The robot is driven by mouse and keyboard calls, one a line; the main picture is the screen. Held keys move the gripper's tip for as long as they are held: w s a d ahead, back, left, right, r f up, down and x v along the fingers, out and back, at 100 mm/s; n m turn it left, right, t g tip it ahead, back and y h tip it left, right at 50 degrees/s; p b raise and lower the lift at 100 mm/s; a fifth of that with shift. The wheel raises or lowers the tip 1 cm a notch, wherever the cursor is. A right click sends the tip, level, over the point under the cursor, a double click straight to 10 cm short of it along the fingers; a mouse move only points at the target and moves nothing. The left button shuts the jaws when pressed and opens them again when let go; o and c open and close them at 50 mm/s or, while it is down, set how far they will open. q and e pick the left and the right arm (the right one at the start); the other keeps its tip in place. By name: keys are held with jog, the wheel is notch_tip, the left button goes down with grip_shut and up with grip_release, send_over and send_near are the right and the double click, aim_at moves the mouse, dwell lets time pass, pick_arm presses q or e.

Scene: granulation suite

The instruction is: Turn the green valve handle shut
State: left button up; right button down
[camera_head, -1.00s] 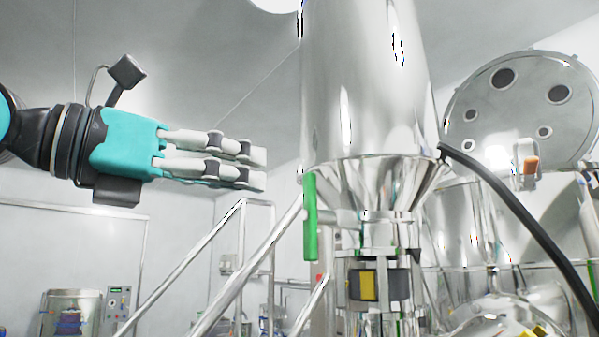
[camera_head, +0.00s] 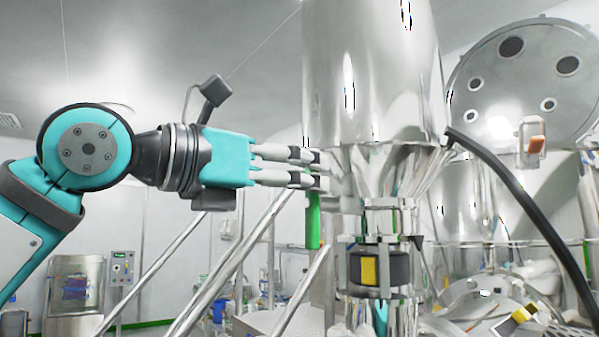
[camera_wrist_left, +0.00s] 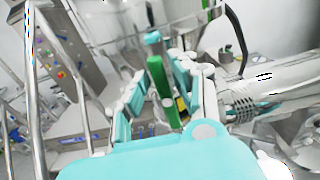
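The green valve handle (camera_head: 313,226) hangs upright on the left side of the shiny steel vessel's neck (camera_head: 390,215). Its upper part is hidden behind my fingers in the head view. My left gripper (camera_head: 318,170) reaches in from the left, with its fingertips at the handle's upper end. In the left wrist view the handle (camera_wrist_left: 162,92) lies between the spread fingers of my left gripper (camera_wrist_left: 165,82). Gaps show on both sides, so the gripper looks open around it. I cannot tell whether either finger touches it. My right gripper is not in view.
The big steel vessel (camera_head: 370,75) stands just right of the gripper. A black hose (camera_head: 515,200) curves down on its right. Steel stair rails (camera_head: 235,262) rise below my left arm. A round steel lid (camera_head: 540,80) hangs at the upper right.

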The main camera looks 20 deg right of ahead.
pick_arm(q)
jog(key=c, duration=0.4)
grip_shut()
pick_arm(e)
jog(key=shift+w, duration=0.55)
